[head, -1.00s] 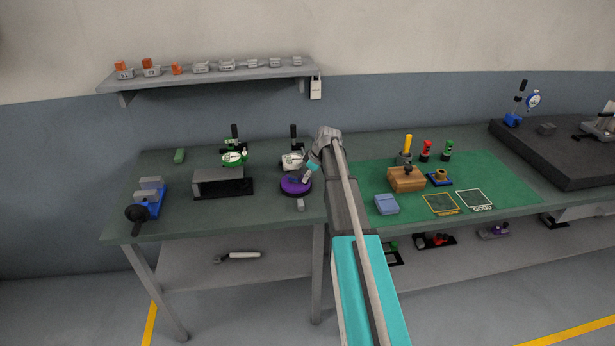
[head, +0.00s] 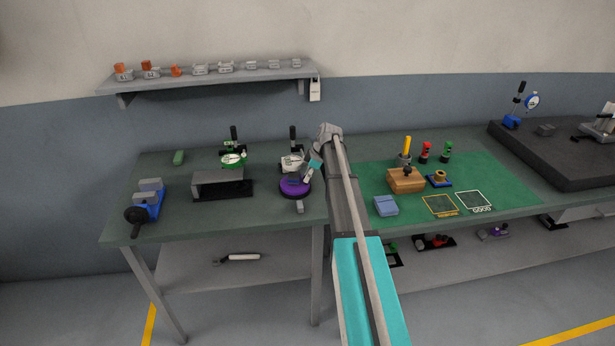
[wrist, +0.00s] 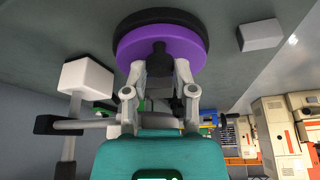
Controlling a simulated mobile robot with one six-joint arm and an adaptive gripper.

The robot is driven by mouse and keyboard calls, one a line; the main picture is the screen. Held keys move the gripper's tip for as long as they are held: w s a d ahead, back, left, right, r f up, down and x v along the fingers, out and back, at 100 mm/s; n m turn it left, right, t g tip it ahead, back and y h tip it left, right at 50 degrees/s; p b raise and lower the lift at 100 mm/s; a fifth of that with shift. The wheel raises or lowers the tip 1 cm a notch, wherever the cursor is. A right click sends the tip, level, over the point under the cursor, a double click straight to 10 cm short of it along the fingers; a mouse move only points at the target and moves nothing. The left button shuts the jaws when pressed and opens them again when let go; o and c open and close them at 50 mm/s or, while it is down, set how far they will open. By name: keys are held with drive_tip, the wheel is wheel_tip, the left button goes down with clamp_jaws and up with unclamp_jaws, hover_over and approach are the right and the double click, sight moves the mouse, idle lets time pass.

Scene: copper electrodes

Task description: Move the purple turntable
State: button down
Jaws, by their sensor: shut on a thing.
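The purple turntable (head: 293,186) is a round purple disc on a black base. It is on the left bench, near that bench's right end. In the wrist view the turntable (wrist: 195,48) fills the top middle, with a dark knob at its near side. My gripper (head: 306,178) reaches down to it from the right in the head view. In the wrist view the fingers of my gripper (wrist: 160,78) are closed around the dark knob. Whether the base touches the bench cannot be told.
A small grey block (head: 300,207) lies just in front of the turntable. A white dial gauge stand (head: 292,161) is close behind it. The green mat (head: 480,190) holds several items at right.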

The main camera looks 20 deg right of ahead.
drive_tip(key=shift+c, duration=2.1)
unclamp_jaws()
drive_tip(key=shift+s+a, duration=0.1)
drive_tip(key=shift+s+a+m+t+h, duration=0.2)
drive_tip(key=shift+s+m, duration=0.05)
drive_tip(key=shift+m, duration=0.45)
drive_tip(key=shift+s+a+m+t+h, duration=0.15)
drive_tip(key=shift+s+m+t+h, duration=0.1)
drive_tip(key=shift+m, duration=0.45)
drive_tip(key=shift+p+v, duration=0.75)
drive_tip(key=p+v, duration=1.1)
drive_tip(key=v, duration=0.1)
drive_tip(key=s+a+f+n+t+h+b, duration=0.1)
drive_tip(key=s+a+f+t+h+b, duration=0.1)
drive_tip(key=s+a+f+t+b, duration=0.2)
drive_tip(key=shift+s+a+f+n+b, duration=0.2)
drive_tip(key=shift+s+a+n+b, duration=0.2)
drive_tip(key=shift+s+a+b, duration=1.1)
